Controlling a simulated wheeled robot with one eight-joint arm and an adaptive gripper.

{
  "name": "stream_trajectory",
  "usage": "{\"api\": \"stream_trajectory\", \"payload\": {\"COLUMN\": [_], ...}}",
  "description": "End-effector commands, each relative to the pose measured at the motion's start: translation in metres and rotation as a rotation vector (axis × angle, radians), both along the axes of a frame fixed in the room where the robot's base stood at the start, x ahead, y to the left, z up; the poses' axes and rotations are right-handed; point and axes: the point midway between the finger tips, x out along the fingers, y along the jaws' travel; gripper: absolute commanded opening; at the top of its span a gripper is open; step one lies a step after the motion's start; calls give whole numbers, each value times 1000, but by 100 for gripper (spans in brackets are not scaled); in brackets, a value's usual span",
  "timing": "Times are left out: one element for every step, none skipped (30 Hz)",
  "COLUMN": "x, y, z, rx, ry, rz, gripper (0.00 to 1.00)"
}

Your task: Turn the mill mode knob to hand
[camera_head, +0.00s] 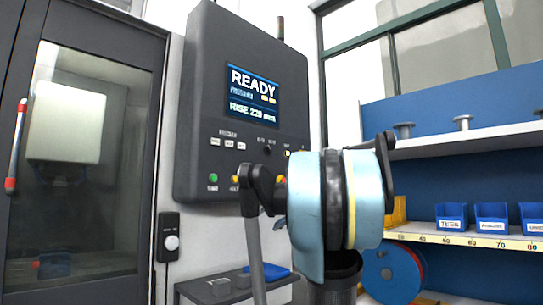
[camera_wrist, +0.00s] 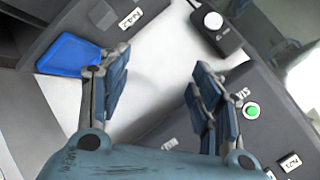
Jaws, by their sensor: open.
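The dark control panel (camera_head: 200,90) hangs upright in the head view with a lit screen reading READY (camera_head: 252,92). Below the screen are several light buttons and small dark controls (camera_head: 269,150) with labels too small to read, so I cannot tell which is the mill mode knob or its setting. My gripper's fingers are largely hidden behind my blue wrist in the head view. In the wrist view, my gripper (camera_wrist: 160,78) is open and empty, its fingers wide apart. A panel corner with a green button (camera_wrist: 252,110) shows beyond the right finger.
A blue tray (camera_wrist: 70,54) lies low at left. Shelves with blue bins (camera_head: 492,218) stand at right. A windowed machine door (camera_head: 80,150) is left.

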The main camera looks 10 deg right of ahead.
Motion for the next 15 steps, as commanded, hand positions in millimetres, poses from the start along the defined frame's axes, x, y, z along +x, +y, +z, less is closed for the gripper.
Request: {"api": "stream_trajectory", "payload": {"x": [21,32,46,56,66,79,87,96,105,112,117,124,129,132,136], "y": [-11,-17,-26,-33,-40,-51,-59,-68,-78,-87,-95,-105,-112,-118,-126], "z": [33,52,78,96,115,139,157,174,194,209,222,239,250,259,270], "rx": [46,75,111,140,167,201,226,250,279,300,319,343,357,371,386], "ry": [-37,-60,-92,-117,-142,-175,-200,-225,-255,-277,-298,-324,-342,-358,-376], "rz": [-23,-34,-49,-62,-76,-93,-106,-120,-136,-150,-160,-175,-186,-196,-205], "gripper": [58,58,58,58,58,58,58,58,58,58,58,58,58,58,58]}}
